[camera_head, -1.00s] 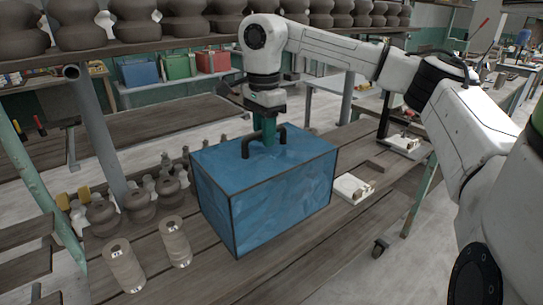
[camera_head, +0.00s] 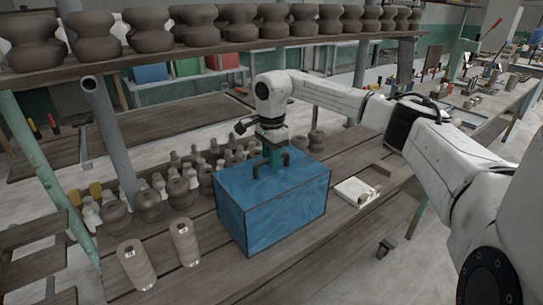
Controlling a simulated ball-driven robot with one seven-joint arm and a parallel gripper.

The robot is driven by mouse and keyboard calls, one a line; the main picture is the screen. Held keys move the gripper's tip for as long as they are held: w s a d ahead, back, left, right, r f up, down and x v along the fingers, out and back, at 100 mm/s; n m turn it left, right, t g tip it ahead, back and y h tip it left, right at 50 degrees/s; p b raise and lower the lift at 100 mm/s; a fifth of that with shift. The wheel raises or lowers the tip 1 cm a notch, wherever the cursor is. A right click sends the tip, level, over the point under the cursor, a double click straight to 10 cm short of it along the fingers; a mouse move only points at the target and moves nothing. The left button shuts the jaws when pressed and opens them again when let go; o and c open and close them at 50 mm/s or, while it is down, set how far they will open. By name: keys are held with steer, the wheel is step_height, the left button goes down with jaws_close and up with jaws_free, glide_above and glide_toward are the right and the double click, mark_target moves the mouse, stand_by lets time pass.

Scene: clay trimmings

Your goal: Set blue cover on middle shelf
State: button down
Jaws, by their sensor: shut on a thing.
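The blue cover (camera_head: 270,208) is a box-like blue cover with dark edges and a dark handle on top. It is at or just above the middle shelf (camera_head: 193,278), a plank surface; I cannot tell if its bottom edge touches the planks. My gripper (camera_head: 274,158) is above the cover, pointing down, shut on its handle. The cover hides the part of the shelf behind and under it.
Two ribbed cylinders (camera_head: 136,264) stand left of the cover. Several dark pots (camera_head: 150,204) and pale bottles line the shelf behind them. A white block (camera_head: 356,191) lies close on the right. The upper shelf (camera_head: 190,54) carries a row of dark vases.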

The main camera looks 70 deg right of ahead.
steer(key=c, duration=1)
jaws_free()
steer(key=shift+f, duration=0.1)
steer(key=shift+o, duration=0.2)
step_height(320, 180, up, 12)
steer(key=b, duration=0.2)
